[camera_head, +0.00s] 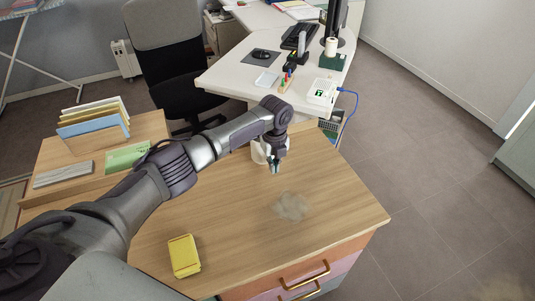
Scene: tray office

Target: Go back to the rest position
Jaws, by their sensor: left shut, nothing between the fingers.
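My left arm reaches in from the lower left across the wooden desk (335,200). My left gripper (275,170) is at the desk's far edge, pointing down, with its fingers shut and nothing held. A white cup-like object (258,153) stands right beside the gripper, partly hidden behind it; I cannot tell whether they touch. My right gripper is not in view.
A yellow box (184,255) lies near the front left. A greyish stain (292,206) marks the desk. A file holder (95,122), a green card (127,157) and a grey block (62,174) sit left. Beyond are a white desk (225,77) and a black chair (180,75).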

